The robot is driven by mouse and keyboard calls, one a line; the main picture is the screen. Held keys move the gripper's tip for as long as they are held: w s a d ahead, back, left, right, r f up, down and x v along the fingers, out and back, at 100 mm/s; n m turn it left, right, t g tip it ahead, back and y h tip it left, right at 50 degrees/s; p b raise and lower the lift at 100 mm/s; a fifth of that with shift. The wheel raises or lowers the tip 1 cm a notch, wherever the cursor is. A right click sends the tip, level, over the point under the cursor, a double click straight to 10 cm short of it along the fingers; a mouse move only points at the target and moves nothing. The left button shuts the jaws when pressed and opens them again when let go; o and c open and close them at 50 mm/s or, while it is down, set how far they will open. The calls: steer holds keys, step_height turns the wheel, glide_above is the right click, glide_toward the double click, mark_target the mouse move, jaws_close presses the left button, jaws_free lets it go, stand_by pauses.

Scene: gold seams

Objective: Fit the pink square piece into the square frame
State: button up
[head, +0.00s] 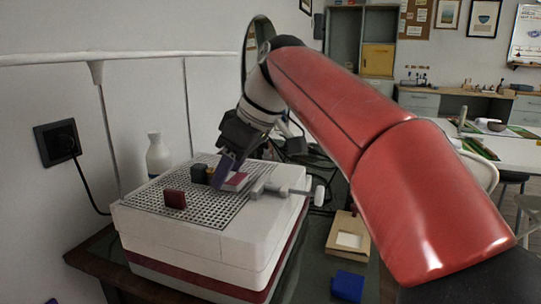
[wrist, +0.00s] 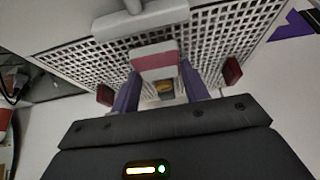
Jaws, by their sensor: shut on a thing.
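The pink square piece (head: 236,181) is at the perforated top of the white box in the head view. In the wrist view the piece (wrist: 155,63) shows a pink face and a paler edge between the purple fingers. My gripper (head: 226,172) points down and is shut on the piece; its fingertips (wrist: 160,72) lie at the piece's two sides. I cannot tell whether the piece touches the grid. A wooden square frame (head: 361,249) with a pale square opening lies lower, right of the box, apart from my gripper.
The white box (head: 190,240) carries a grey clamp-like bar (head: 285,191), close to the piece, a dark red block (head: 174,199) and a black block (head: 198,173). A blue block (head: 348,286) lies in front of the frame. A white bottle (head: 158,156) stands behind the box by the wall.

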steer(key=shift+r+p, duration=1.4)
steer(key=shift+r, duration=0.05)
step_height(320, 180, up, 8)
stand_by(0.9)
stand_by(0.4)
